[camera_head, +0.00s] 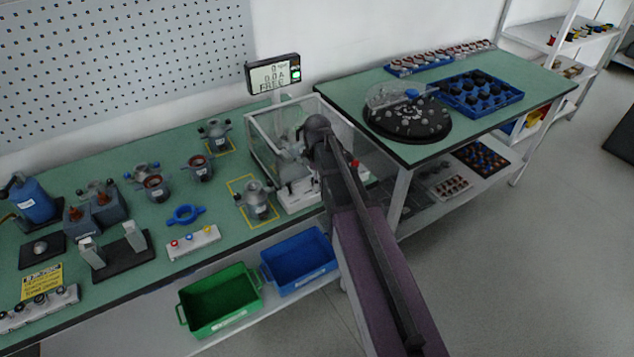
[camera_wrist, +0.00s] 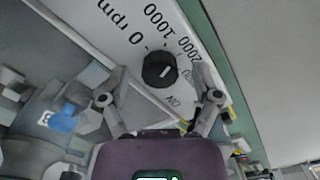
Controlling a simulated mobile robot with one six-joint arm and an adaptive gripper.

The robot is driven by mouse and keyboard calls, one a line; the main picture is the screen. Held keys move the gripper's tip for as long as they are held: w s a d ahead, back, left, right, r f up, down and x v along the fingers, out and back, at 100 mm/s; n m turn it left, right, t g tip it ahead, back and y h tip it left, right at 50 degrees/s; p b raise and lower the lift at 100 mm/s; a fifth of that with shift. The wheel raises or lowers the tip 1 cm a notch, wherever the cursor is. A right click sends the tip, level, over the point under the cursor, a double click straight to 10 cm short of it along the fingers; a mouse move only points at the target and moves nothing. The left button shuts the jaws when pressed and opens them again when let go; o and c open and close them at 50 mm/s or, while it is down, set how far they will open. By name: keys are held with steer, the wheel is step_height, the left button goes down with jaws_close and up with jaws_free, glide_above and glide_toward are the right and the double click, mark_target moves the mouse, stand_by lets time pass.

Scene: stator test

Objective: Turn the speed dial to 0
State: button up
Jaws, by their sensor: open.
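The speed dial (camera_wrist: 160,69) is a round black knob on a white panel (camera_wrist: 122,52) in the upper middle of the wrist view. Markings read 0 rpm, 1000 and 2000 around it. Its short white mark slants toward the upper right, roughly toward the 2000 side. My gripper (camera_wrist: 161,98) is open, with one finger left and one right of the dial in the picture; neither visibly touches it. In the head view my arm hides the dial and most of my gripper.
A clear-walled enclosure (camera_head: 262,150) stands beside my arm on the green bench. A display (camera_head: 273,75) above it shows several lines, the last reading FREE. Green (camera_head: 222,318) and blue (camera_head: 297,283) bins sit below the bench edge. A second table (camera_head: 345,93) stands right.

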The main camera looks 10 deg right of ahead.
steer(key=shift+f, duration=0.1)
jaws_close()
stand_by(0.3)
steer(key=shift+n, duration=0.4)
steer(key=n, duration=0.4)
steer(key=shift+n, duration=2.1)
